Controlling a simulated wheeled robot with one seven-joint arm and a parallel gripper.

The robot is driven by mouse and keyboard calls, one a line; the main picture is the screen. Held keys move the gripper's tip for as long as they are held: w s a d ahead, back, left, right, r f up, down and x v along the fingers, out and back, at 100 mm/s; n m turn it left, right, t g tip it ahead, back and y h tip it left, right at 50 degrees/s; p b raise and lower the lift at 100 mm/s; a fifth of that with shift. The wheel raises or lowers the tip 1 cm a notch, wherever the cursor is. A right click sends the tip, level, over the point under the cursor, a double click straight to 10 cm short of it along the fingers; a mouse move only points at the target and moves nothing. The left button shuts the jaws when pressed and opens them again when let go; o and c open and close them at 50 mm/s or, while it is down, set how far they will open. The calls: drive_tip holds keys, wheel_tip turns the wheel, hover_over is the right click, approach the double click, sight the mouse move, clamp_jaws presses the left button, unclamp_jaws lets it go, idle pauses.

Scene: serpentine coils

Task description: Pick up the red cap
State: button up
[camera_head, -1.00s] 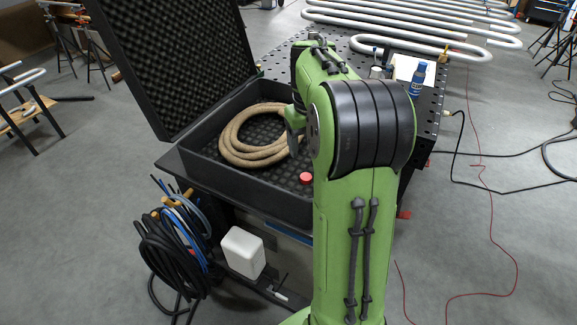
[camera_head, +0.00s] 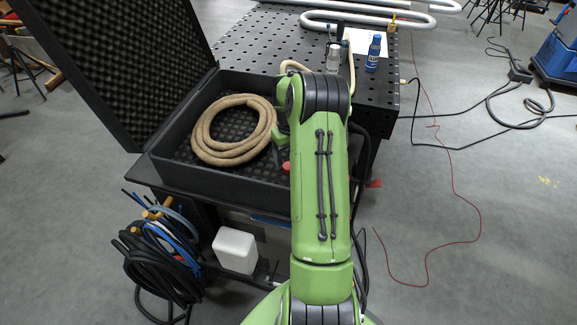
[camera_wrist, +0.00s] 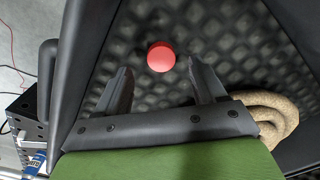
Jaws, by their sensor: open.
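The red cap (camera_wrist: 161,57) is a small round disc on the dark egg-crate foam inside the open black case (camera_head: 255,192). In the head view the red cap (camera_head: 286,166) shows only in part beside my green arm. My gripper (camera_wrist: 160,75) is open in the wrist view, its two dark fingers apart. The cap appears between and just beyond the fingertips, with nothing held. I cannot tell the height of the fingers above the foam. In the head view my arm hides most of the gripper.
A coiled tan hose (camera_head: 204,140) lies in the case, left of the cap; it also shows in the wrist view (camera_wrist: 270,112). The case's raised lid (camera_head: 110,60) stands at the left. Behind is a perforated black table (camera_head: 270,45) with a blue bottle (camera_head: 373,55).

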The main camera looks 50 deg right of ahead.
sight(288, 165)
drive_tip(key=f, duration=0.4)
drive_tip(key=shift+w, duration=0.2)
drive_tip(key=shift+s, duration=0.1)
drive_tip(key=shift+c, duration=1.1)
drive_tip(key=shift+r, duration=0.1)
drive_tip(key=c, duration=1)
